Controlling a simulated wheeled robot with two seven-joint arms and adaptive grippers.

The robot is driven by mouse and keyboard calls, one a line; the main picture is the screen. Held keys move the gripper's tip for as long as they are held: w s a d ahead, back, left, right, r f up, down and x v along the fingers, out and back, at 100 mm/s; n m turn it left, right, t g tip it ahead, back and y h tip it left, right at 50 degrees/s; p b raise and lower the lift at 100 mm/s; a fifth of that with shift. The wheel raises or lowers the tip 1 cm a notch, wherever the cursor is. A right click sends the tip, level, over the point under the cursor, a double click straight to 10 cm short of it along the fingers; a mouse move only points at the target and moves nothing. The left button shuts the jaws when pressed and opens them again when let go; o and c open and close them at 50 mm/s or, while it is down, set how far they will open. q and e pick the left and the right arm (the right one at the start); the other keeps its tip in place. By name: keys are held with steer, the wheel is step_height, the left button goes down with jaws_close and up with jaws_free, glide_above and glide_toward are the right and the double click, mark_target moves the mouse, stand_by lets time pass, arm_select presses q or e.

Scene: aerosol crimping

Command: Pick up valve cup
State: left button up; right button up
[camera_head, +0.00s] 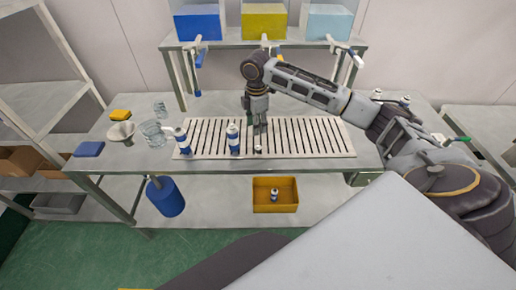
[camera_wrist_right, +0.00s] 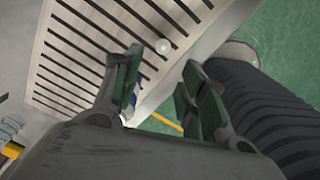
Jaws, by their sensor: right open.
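The valve cup looks like a small pale round piece (camera_head: 258,149) near the front edge of the slatted grate on the bench. It also shows in the right wrist view (camera_wrist_right: 163,46), just past the gap between the fingertips. My right gripper (camera_head: 259,129) points down over the grate, a little behind the cup. Its green-padded fingers are spread and empty in the right wrist view (camera_wrist_right: 162,62). The cup is apart from the fingers. My left gripper is not in view.
Two blue-and-white cans (camera_head: 233,140) (camera_head: 181,141) stand on the slatted grate (camera_head: 310,138), one close left of the gripper. A funnel (camera_head: 121,133), glass beakers (camera_head: 153,133) and a blue block (camera_head: 89,149) lie at left. The grate's right part is clear. A yellow bin (camera_head: 275,200) sits below.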

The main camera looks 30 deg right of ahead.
glide_above(258, 146)
steer(key=shift+w+a+f, duration=0.1)
steer(key=shift+w+f, duration=0.05)
steer(key=shift+f, duration=1.35)
steer(key=shift+w+a+f, duration=0.1)
steer(key=shift+f, duration=1.35)
steer(key=shift+s+d+f+p, duration=0.15)
steer(key=shift+f+p, duration=0.15)
steer(key=shift+f, duration=1)
steer(key=shift+s+d+f+p, duration=0.15)
steer(key=shift+f+p, duration=0.15)
steer(key=shift+f, duration=1)
steer(key=shift+a, duration=0.1)
steer(key=c, duration=0.6)
